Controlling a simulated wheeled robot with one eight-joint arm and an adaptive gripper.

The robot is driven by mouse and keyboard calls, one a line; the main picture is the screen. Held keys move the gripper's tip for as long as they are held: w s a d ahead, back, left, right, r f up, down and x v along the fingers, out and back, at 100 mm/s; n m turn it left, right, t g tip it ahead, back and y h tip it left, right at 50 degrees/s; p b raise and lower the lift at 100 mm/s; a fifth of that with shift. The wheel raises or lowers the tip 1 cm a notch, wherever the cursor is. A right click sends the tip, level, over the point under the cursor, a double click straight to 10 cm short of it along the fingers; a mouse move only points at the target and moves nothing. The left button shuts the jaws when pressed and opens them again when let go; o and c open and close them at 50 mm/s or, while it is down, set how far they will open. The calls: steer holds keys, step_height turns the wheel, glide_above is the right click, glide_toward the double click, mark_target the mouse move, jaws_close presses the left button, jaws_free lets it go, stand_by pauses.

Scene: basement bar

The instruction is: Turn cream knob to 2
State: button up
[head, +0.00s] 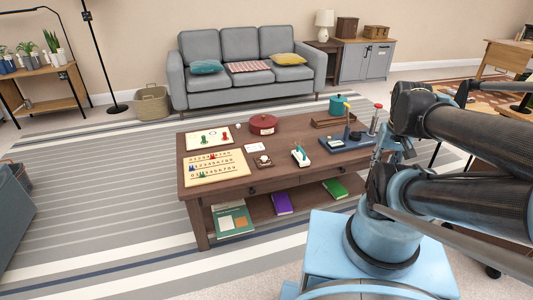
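A small cream round piece (263,159) sits on a brown-and-pale square base in the middle of the coffee table (240,203). It may be the cream knob; it is too small here to read any numbers or a pointer. A cream board (216,168) with a row of marks and red, blue and green pieces lies at the table's front left. My arm fills the right side of the head view, to the right of the table. I cannot make out my gripper's fingers.
Books lie on the lower shelf. Striped carpet is clear to the left; a grey sofa (240,80) stands behind.

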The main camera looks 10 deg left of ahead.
steer(key=shift+w+a, duration=0.1)
steer(key=shift+o, duration=1.8)
steer(key=shift+s+r, duration=0.25)
steer(key=w+a+r+m, duration=0.1)
steer(key=w+a+r, duration=0.55)
steer(key=w, duration=0.45)
steer(key=m+g, duration=0.2)
steer(key=m, duration=0.3)
glide_above(264, 157)
step_height(264, 157, down, 15)
step_height(264, 157, down, 16)
steer(key=shift+d+f, duration=0.1)
steer(key=shift+f, duration=0.1)
